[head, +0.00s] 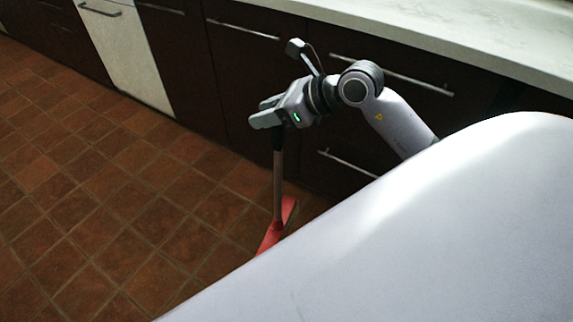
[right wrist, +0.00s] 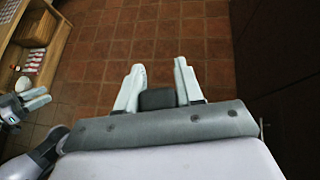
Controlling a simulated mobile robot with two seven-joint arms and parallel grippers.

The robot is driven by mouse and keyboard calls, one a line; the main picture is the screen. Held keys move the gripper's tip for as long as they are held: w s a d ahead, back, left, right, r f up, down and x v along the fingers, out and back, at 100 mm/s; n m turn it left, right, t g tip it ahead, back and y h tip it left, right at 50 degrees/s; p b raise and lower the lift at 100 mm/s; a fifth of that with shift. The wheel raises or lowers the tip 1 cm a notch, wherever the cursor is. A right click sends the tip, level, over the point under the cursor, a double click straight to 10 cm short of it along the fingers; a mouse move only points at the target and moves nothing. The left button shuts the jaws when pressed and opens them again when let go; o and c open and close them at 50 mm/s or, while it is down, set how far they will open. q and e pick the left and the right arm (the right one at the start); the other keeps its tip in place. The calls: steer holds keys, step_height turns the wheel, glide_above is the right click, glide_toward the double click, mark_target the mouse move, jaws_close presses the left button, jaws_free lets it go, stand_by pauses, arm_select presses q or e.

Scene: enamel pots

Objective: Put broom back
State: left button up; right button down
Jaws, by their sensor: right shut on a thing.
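The broom has a grey handle (head: 278,185) with a dark upper end and a red head (head: 276,232) low by the floor. My right gripper (head: 266,113) is shut on the dark upper end, and the broom hangs nearly upright below it. In the right wrist view, the dark handle end (right wrist: 157,99) sits between the two pale fingers of this gripper. Part of the red head is hidden behind my white body. My left gripper (right wrist: 38,98) shows at the left edge of the right wrist view, its fingers close together and small; I see nothing in it.
Dark cabinets (head: 235,75) with bar handles stand right behind my right arm, under a pale countertop (head: 430,30). A white dishwasher-like front (head: 122,55) is further left. Brown floor tiles (head: 120,220) lie clear at left. A wooden shelf (right wrist: 40,50) with items stands at left in the wrist view.

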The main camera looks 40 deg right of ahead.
mark_target(278, 189)
arm_select(q)
steer(key=w+d+r+t+h+b, duration=0.1)
steer(key=w+d+h+b, duration=0.1)
steer(key=d+b, duration=0.3)
steer(key=b, duration=0.2)
steer(key=shift+w+d+m+b, duration=0.2)
steer(key=shift+w+m+b, duration=0.1)
steer(key=shift+m, duration=0.1)
arm_select(e)
step_height(278, 189, down, 26)
steer(key=w+d+m+t+h, duration=0.1)
steer(key=w+d+m+h, duration=0.1)
steer(key=shift+d, duration=0.4)
steer(key=shift+f, duration=0.15)
steer(key=c, duration=0.7)
jaws_free()
